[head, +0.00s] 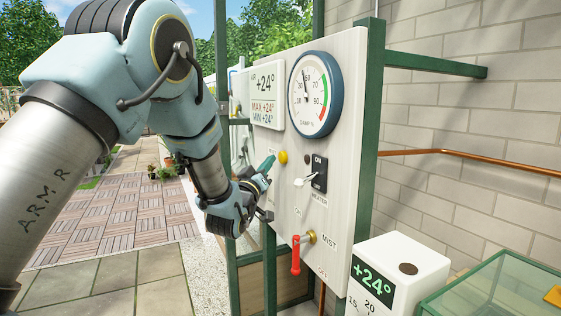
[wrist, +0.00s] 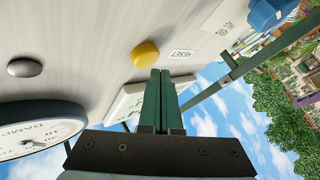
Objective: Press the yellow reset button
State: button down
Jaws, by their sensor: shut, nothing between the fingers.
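The yellow reset button (head: 283,157) is a small round knob on the pale upright panel (head: 345,200), below the thermometer display. In the wrist view the yellow button (wrist: 146,53) stands out from the panel, beside a small RESET label (wrist: 182,54). My gripper (head: 270,161) is shut and empty, its green fingertips just left of the button in the head view. In the wrist view the closed fingertips (wrist: 160,71) point toward the panel just below the button. A small gap seems to show between them, but contact is hard to judge.
The panel also carries a round damp gauge (head: 315,94), a heater switch (head: 319,173) and a red-handled mist valve (head: 296,254). A white thermostat box (head: 398,272) and a glass case (head: 500,285) stand at lower right. Green posts (head: 368,150) frame the panel.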

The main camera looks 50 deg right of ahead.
jog(key=shift+w+a+b, duration=0.3)
jog(key=shift+a+b, duration=0.05)
jog(key=shift+a, duration=0.45)
jog(key=shift+w+a+b, duration=0.3)
jog(key=shift+a+b, duration=0.05)
jog(key=shift+a, duration=0.45)
jog(key=shift+w+a+b, duration=0.3)
jog(key=shift+a+b, duration=0.05)
jog(key=shift+a, duration=0.45)
